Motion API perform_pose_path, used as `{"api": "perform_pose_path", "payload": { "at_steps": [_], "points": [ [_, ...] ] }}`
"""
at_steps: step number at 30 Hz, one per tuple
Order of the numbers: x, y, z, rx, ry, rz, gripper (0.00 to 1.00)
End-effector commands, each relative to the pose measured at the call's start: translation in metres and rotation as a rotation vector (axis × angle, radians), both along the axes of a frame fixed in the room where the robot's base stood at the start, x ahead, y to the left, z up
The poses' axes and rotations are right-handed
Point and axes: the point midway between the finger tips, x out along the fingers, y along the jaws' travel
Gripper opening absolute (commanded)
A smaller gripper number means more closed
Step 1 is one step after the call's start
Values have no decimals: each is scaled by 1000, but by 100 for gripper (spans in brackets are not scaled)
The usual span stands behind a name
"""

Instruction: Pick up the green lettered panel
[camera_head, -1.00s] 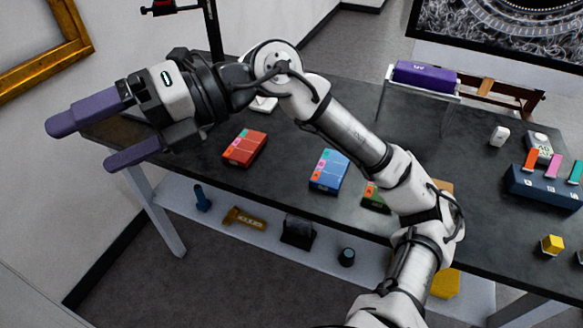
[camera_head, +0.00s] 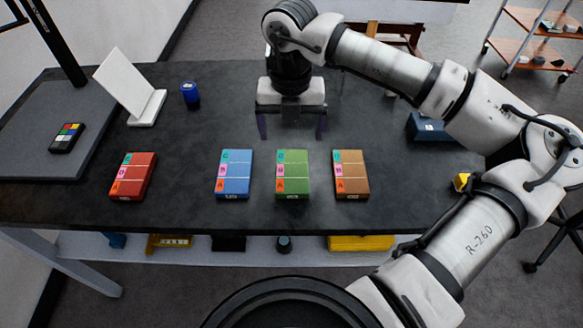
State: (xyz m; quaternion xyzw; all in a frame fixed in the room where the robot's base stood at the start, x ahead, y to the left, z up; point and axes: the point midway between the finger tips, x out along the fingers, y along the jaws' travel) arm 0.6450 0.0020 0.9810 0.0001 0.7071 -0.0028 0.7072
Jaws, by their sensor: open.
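The green lettered panel (camera_head: 293,175) lies flat on the dark table, with coloured letter tabs down its left side. It is between the blue panel (camera_head: 233,174) and the brown panel (camera_head: 351,175), with gaps on both sides. My gripper (camera_head: 291,133) is open and empty, pointing down above the table. In the picture its two purple fingers are just beyond the green panel's far edge, apart from it. The green panel is fully in view.
A red panel (camera_head: 133,176) lies at the left. The table's front edge is clear.

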Motion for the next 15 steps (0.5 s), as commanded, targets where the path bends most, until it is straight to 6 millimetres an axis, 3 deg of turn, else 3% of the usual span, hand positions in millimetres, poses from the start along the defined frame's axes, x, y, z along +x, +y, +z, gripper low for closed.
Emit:
{"api": "perform_pose_path", "payload": {
  "at_steps": [4,15],
  "points": [
    [-1,1,-23,3,2,2,89],
    [-5,-2,-56,6,5,3,89]
  ]
}}
